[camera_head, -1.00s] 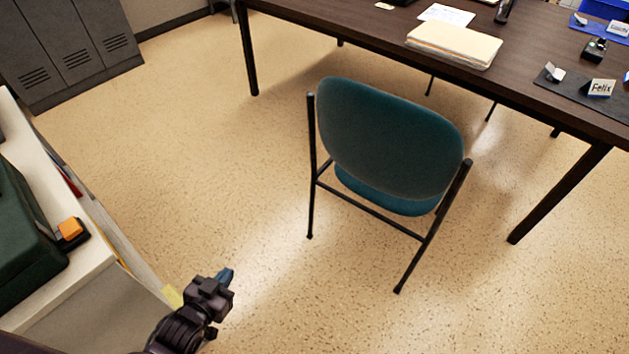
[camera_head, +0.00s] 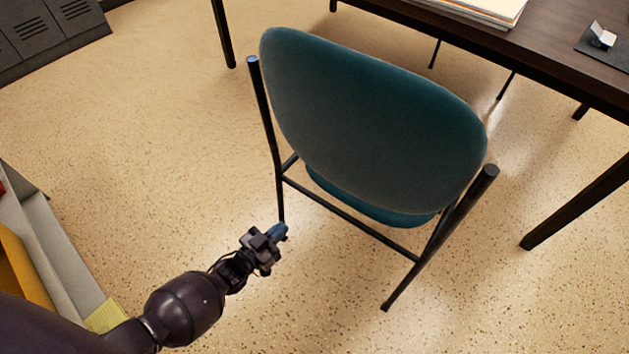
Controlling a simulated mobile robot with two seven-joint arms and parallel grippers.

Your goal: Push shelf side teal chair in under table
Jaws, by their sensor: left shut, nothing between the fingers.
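The teal chair (camera_head: 375,125) stands upright in the middle of the camera_head view with its back toward me. It has a black metal frame, and part of its teal seat (camera_head: 370,205) shows below the backrest. The dark brown table (camera_head: 555,50) is beyond it at the upper right, and the chair stands in front of its near edge. My left gripper (camera_head: 280,232) is shut and empty. It shows close to the chair's left rear leg in the picture; whether it touches the leg I cannot tell. My right gripper is out of view.
A shelf unit (camera_head: 50,240) with folders is at the lower left, beside my left arm. Grey lockers (camera_head: 45,30) stand at the upper left. Table legs show at the upper left (camera_head: 222,35) and right (camera_head: 580,200). The floor (camera_head: 150,130) left of the chair is clear.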

